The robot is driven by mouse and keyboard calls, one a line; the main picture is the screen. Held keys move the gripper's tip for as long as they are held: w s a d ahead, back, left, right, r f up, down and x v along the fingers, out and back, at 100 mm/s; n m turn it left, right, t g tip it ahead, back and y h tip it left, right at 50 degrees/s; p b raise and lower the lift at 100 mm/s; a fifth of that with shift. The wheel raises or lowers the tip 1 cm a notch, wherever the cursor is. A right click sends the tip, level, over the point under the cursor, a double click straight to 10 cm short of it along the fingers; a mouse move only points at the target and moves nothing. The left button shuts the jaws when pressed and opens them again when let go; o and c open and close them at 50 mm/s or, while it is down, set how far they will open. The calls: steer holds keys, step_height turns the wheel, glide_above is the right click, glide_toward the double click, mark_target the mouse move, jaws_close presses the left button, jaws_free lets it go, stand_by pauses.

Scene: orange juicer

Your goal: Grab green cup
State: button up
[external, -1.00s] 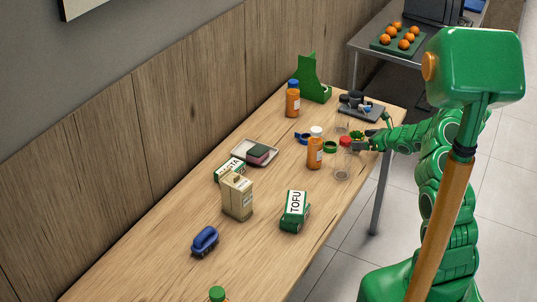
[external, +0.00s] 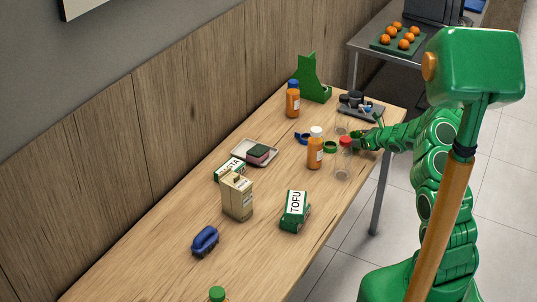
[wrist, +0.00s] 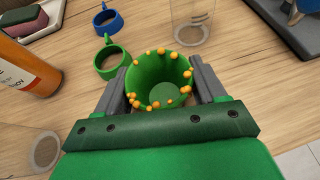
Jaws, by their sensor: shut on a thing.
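The green cup (wrist: 160,82) has orange beads around its rim. In the wrist view it stands upright between the grey fingers of my gripper (wrist: 160,90), one finger on each side against its wall. I look down into it, and it seems empty. In the external view my gripper (external: 362,142) is small at the right edge of the table, and the cup is mostly hidden there. I cannot tell whether the cup is lifted off the table.
A clear glass (wrist: 193,20) stands just beyond the cup. A green ring (wrist: 112,60) and a blue ring (wrist: 107,22) lie to its left. The table's front left is mostly clear.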

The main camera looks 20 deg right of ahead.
steer(key=shift+r, duration=0.1)
steer(key=shift+r, duration=0.25)
step_height(320, 180, up, 3)
steer(key=shift+f, duration=0.1)
steer(key=s+r, duration=0.3)
steer(key=s, duration=0.1)
steer(key=s+a+r, duration=0.1)
steer(key=s+r, duration=0.2)
steer(key=s, duration=0.2)
steer(key=s+r, duration=0.3)
steer(key=s, duration=0.2)
steer(key=shift+a+r, duration=0.2)
steer(key=shift+r, duration=0.05)
